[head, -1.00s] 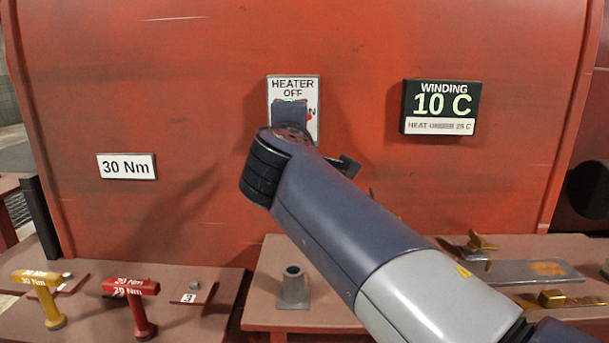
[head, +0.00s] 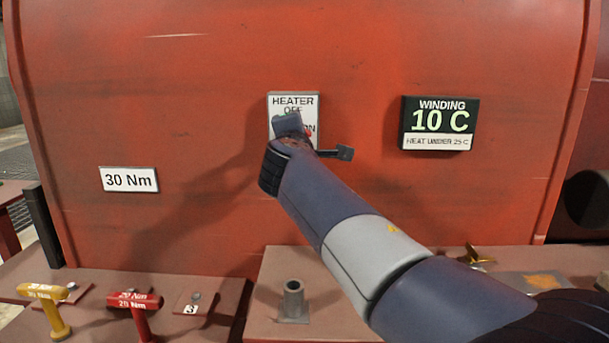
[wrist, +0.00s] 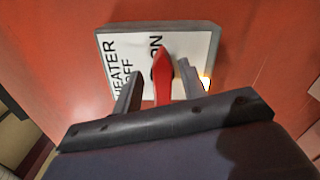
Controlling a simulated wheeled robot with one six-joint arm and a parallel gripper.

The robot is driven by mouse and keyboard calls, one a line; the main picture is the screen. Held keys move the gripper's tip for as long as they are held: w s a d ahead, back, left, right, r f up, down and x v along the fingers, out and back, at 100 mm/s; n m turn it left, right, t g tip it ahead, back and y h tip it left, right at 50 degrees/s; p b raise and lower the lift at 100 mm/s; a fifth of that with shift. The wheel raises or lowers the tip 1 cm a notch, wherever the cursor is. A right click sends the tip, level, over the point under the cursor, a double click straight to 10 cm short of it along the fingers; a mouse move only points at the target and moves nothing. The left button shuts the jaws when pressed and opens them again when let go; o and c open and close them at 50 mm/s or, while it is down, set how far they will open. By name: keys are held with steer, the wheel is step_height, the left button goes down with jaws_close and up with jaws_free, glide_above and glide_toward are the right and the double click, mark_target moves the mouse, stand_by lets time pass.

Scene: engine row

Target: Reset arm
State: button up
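The heater switch plate (head: 281,107), white with HEATER, OFF and ON lettering, is on the red housing. Its red lever (wrist: 163,75) shows in the wrist view, with its tip beside the ON lettering. My gripper (wrist: 158,88) is at the plate, one finger on each side of the lever, with gaps visible between. The fingers are apart and hold nothing. In the head view my wrist covers the lower part of the plate and the fingers are hard to make out. A small bright glow shows at the plate's edge in the wrist view.
A display (head: 439,123) reads WINDING 10 C. A 30 Nm sign (head: 129,179) is at left. Below are benches with a yellow tool (head: 44,293), a red 20 Nm tool (head: 134,301), a grey post (head: 293,299) and brass parts (head: 479,256).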

steer(key=n+p, duration=0.2)
steer(key=n, duration=0.1)
steer(key=shift+a+r+n+p, duration=0.1)
steer(key=shift+r+n+p, duration=0.1)
steer(key=shift+n+p, duration=0.1)
steer(key=shift+f, duration=0.1)
